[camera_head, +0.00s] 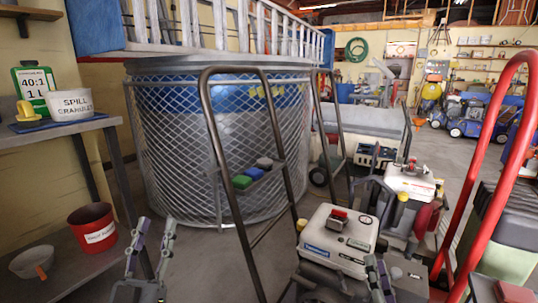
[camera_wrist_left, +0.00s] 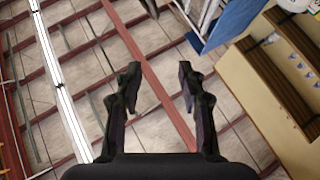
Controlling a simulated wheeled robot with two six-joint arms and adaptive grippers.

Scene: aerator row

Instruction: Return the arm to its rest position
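My left gripper (camera_head: 156,224) stands upright at the lower left of the head view, its two fingers spread apart with nothing between them. In the left wrist view the left gripper (camera_wrist_left: 159,70) also shows open and empty, with roof beams and ceiling panels beyond its fingers. My right gripper (camera_head: 378,260) shows at the lower edge of the head view, in front of a white-topped machine. Its fingers look close together from this angle, and I cannot tell how far they are open.
A white-topped engine machine (camera_head: 338,238) with a dark tube handle (camera_head: 222,165) stands ahead. A mesh-wrapped tank (camera_head: 170,150) is behind it. A shelf (camera_head: 60,130) with a granules tub (camera_head: 72,108) and a red bucket (camera_head: 96,236) are left. A red handle (camera_head: 466,195) rises right.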

